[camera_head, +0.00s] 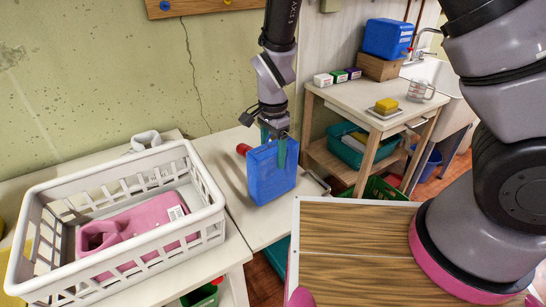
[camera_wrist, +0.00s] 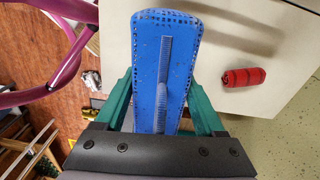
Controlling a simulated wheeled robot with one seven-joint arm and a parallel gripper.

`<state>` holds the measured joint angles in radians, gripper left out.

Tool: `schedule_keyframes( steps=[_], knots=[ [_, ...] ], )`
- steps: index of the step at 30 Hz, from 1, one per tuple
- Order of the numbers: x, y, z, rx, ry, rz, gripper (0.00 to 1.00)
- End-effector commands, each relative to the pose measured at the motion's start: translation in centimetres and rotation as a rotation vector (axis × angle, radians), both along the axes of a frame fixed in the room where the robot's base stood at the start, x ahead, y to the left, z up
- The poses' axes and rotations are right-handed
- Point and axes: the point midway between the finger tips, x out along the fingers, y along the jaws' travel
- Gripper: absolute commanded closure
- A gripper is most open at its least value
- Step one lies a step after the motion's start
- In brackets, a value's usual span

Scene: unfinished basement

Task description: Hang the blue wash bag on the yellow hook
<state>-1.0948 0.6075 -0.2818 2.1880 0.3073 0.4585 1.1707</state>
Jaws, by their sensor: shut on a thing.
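The blue wash bag (camera_head: 271,174) is a boxy upright shape in the middle of the head view. My gripper (camera_head: 274,145) comes down from above and is shut on its upper part. In the wrist view the bag (camera_wrist: 163,70) has a zip-like strip along its face and sits between the green fingers of my gripper (camera_wrist: 160,105). I cannot tell whether the bag's bottom touches the white table. A wooden rail (camera_head: 195,6) on the wall is cut off by the top edge, with a blue spot and a small yellowish spot; no hook shape is clear.
A white crate (camera_head: 212,222) holding a pink jug (camera_head: 140,232) stands left of the bag. A red roll-like thing (camera_head: 243,149) lies behind the bag; it also shows in the wrist view (camera_wrist: 243,77). A side table (camera_head: 350,97) with small boxes stands at the right back.

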Motion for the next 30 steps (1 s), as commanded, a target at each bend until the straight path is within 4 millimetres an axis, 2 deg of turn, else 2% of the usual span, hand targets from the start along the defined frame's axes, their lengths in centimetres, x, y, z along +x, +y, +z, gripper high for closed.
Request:
schedule_keyframes(
  steps=[3,15,16,18,26,30],
  knots=[
    [0.0,0.0,-1.0,0.000,0.000,0.000,1.00],
    [0.0,0.0,-1.4,0.000,0.000,0.000,1.00],
    [0.0,0.0,-1.4,0.001,0.000,0.000,0.21],
    [0.0,0.0,-1.3,0.001,0.000,0.001,0.00],
    [0.0,0.0,-1.3,0.001,-0.001,0.000,0.00],
    [0.1,0.1,0.1,0.003,-0.004,0.002,0.00]
  ],
)
